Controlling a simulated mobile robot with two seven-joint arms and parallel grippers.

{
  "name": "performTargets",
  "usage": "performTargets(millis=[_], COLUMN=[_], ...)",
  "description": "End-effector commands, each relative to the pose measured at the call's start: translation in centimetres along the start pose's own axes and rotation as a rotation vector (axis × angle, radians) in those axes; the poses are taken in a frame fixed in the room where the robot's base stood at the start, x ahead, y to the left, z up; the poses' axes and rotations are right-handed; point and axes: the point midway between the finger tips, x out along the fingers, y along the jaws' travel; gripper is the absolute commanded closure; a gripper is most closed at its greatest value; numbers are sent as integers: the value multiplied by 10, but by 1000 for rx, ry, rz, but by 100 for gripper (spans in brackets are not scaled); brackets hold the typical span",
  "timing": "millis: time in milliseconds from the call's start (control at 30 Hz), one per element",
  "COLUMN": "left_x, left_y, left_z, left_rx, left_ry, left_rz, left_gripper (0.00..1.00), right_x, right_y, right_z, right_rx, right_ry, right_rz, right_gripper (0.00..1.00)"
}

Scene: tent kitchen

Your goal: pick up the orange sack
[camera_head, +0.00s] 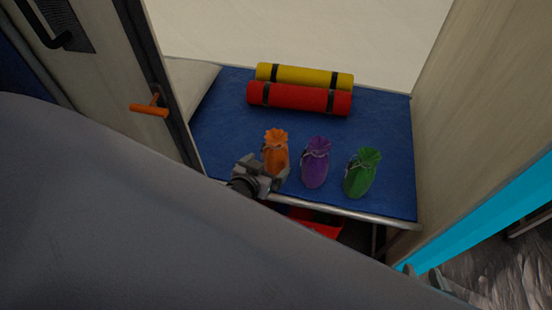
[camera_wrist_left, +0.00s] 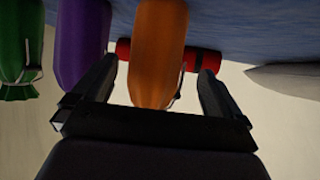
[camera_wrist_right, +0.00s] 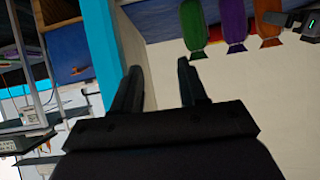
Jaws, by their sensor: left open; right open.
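The orange sack (camera_head: 276,146) stands upright on a blue mat, leftmost of three tied sacks. My left gripper (camera_head: 262,173) is open at its front, lower side. In the left wrist view the orange sack (camera_wrist_left: 158,50) lies between the spread fingers (camera_wrist_left: 158,72), with a gap visible on both sides. Its lower front is partly hidden by the gripper in the head view. My right gripper (camera_wrist_right: 159,72) is open and empty, away from the sacks; the orange sack (camera_wrist_right: 267,18) shows at the top right of its view.
A purple sack (camera_head: 315,163) stands close right of the orange one, then a green sack (camera_head: 361,174). Red (camera_head: 300,98) and yellow (camera_head: 305,76) rolls lie behind on the blue mat (camera_head: 385,125). A door with an orange handle (camera_head: 150,107) is at left, a wall at right.

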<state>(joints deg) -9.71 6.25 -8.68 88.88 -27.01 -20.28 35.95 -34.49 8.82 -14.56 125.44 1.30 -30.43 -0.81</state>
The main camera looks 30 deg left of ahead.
Motion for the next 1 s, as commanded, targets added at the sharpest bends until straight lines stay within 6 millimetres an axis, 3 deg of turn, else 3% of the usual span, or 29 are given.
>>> performTargets(millis=[433, 800, 833, 1000], left_x=[52, 59, 59, 59], left_y=[5, 5, 5, 5], left_z=[1, 0, 0, 0], left_rx=[2, 1, 1, 1], left_ry=[-1, -2, -2, -2], left_rz=[0, 1, 1, 1], left_gripper=[0, 0, 6, 58], right_x=[8, 9, 9, 9], right_y=[-12, -15, -15, -15], right_z=[-6, -8, -8, -8], right_rx=[-6, 9, 9, 9], right_ry=[48, 52, 52, 52], right_rz=[-35, -48, -48, -48], right_gripper=[57, 57, 57, 57])
